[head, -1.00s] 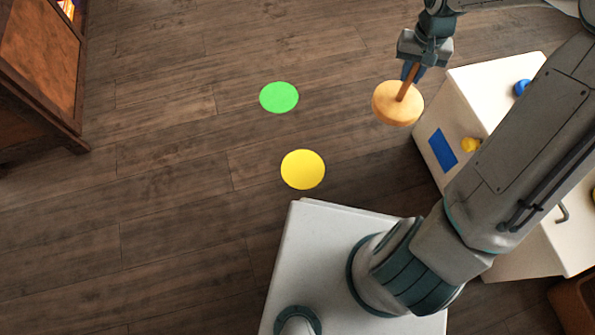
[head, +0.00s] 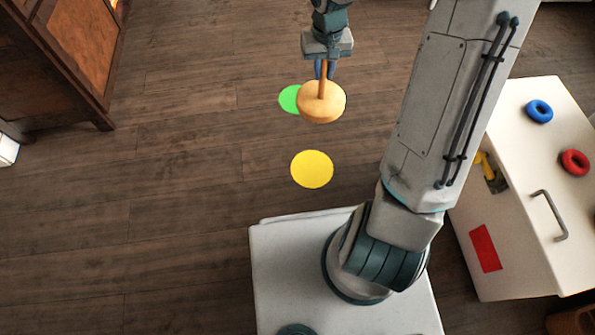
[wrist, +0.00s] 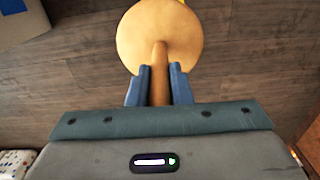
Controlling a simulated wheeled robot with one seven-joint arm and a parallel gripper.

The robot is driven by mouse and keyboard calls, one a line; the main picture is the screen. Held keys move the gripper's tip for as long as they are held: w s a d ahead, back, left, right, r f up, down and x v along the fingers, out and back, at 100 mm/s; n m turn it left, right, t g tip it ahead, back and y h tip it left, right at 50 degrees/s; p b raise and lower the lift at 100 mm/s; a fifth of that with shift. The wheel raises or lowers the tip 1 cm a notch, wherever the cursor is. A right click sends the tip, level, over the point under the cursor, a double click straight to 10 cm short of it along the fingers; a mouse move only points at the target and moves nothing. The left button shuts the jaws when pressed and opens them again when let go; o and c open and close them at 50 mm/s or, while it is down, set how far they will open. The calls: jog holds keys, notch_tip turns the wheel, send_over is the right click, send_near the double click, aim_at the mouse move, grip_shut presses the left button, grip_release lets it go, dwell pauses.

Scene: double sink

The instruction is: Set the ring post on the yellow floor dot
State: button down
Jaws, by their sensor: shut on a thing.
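The ring post has a round light-wood base (head: 320,104) and a brown upright rod. My gripper (head: 324,72) is shut on the rod and holds the post in the air, base down. In the head view the base covers part of the green floor dot (head: 289,99). The yellow floor dot (head: 312,169) is nearer to my base and fully in view, with nothing on it. In the wrist view the fingers (wrist: 159,88) stand on either side of the rod, with the post's base (wrist: 160,38) beyond them.
A white cabinet (head: 520,235) stands at the right with a blue ring (head: 539,111), a red ring (head: 574,162) and a handle. A yellow thing (head: 485,165) shows at its edge. A wooden cabinet (head: 72,50) stands at the upper left. The floor between is clear.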

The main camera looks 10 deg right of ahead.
aim_at(333, 88)
jog(key=shift+w+f, duration=0.2)
jog(key=shift+n, duration=0.6)
jog(key=d+f+p, duration=0.1)
jog(key=f, duration=0.1)
jog(key=w+d+f+p, duration=0.2)
jog(key=d+f, duration=0.1)
jog(key=shift+w+f, duration=0.2)
jog(key=shift+f, duration=0.15)
jog(key=s+d+f+n+p, duration=0.2)
jog(key=d+f+p, duration=0.1)
jog(key=f, duration=0.7)
jog(key=s+d+f+n+p, duration=0.2)
jog(key=d+f+p, duration=0.15)
jog(key=f, duration=0.65)
jog(key=a+f+b, duration=0.6)
jog(key=a+f, duration=0.5)
jog(key=shift+s+a+b, duration=0.2)
jog(key=shift+a+b, duration=0.1)
jog(key=shift+b, duration=0.1)
